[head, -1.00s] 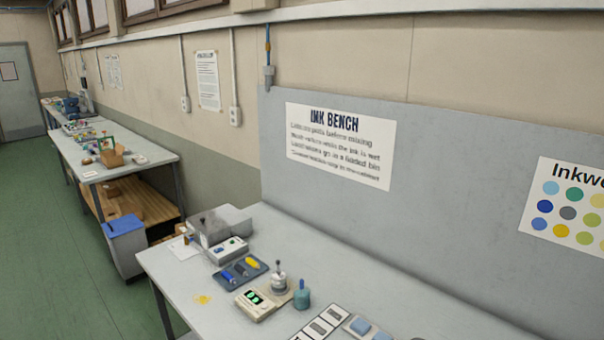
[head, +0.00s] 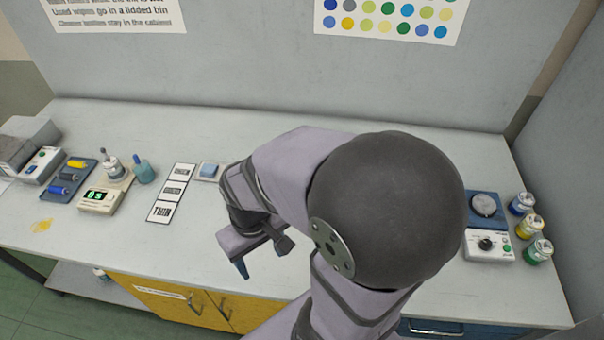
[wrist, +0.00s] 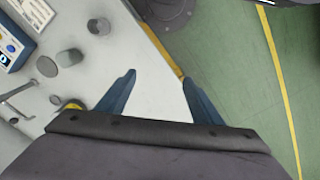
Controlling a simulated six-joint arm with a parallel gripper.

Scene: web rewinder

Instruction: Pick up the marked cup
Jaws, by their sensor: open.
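No cup with a clear mark shows, so I cannot tell which one is the marked cup. In the wrist view, a grey cup-like cylinder (wrist: 98,26) stands on the bench, with a lower grey cylinder (wrist: 70,57) beside it and a small dark round piece (wrist: 47,66) further left. My gripper (wrist: 158,90) is open and empty, its blue fingers apart over the bench edge, right of these cylinders. In the head view, my gripper (head: 241,268) is partly hidden by my arm, which also covers the middle of the bench.
A scale (head: 98,200) with a pot (head: 114,168), a teal bottle (head: 144,172) and a blue tray (head: 66,182) stand on the left. Label cards (head: 172,193) lie nearby. Several ink jars (head: 530,228) and a device (head: 488,246) stand on the right. The front-left bench is mostly clear.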

